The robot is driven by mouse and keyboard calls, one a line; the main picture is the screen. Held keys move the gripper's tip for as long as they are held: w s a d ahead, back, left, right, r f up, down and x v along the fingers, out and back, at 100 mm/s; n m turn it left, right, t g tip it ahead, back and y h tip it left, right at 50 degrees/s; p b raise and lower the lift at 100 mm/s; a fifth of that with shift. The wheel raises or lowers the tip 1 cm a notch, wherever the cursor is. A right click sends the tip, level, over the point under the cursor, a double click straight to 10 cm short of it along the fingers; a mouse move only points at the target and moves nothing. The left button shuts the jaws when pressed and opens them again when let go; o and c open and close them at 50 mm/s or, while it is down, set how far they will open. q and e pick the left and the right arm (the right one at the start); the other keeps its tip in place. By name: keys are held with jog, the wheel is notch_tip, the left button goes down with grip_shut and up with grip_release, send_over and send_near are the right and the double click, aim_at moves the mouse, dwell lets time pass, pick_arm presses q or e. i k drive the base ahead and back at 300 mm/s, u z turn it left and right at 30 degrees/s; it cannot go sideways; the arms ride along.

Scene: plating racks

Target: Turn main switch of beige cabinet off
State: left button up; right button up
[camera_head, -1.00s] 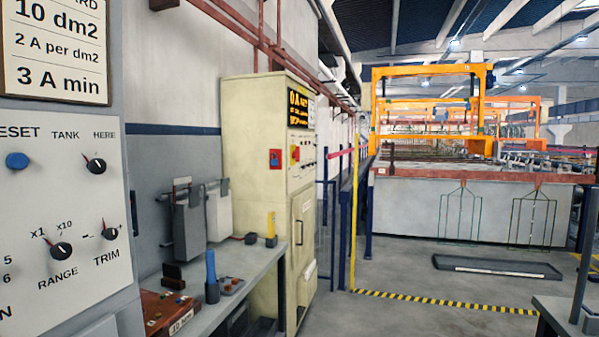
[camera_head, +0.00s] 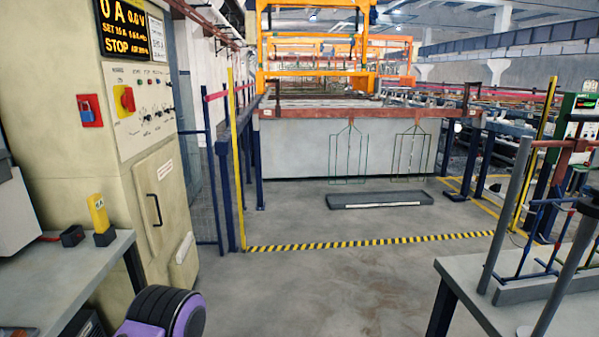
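The beige cabinet (camera_head: 75,165) stands at the left of the head view, its front turned towards the right. Its front panel carries a red rotary main switch on a yellow plate (camera_head: 127,99), beside several knobs. The angle of the switch handle is too small to tell. A display (camera_head: 122,30) above it is lit and reads 0 A, 0.0 V and STOP. A red box with a blue padlock (camera_head: 89,110) is on the cabinet's side. Neither of my grippers is in view.
A grey bench (camera_head: 70,280) stands at the lower left, with a yellow device (camera_head: 98,213) on it. A purple and black wheel-like object (camera_head: 160,312) is at the bottom. Another table (camera_head: 470,285) with a rack is at the right. The floor between is clear up to the yellow-black stripe (camera_head: 370,241).

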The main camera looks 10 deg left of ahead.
aim_at(127, 100)
jog(key=u, duration=0.05)
jog(key=i, duration=1.65)
jog(key=u, duration=0.4)
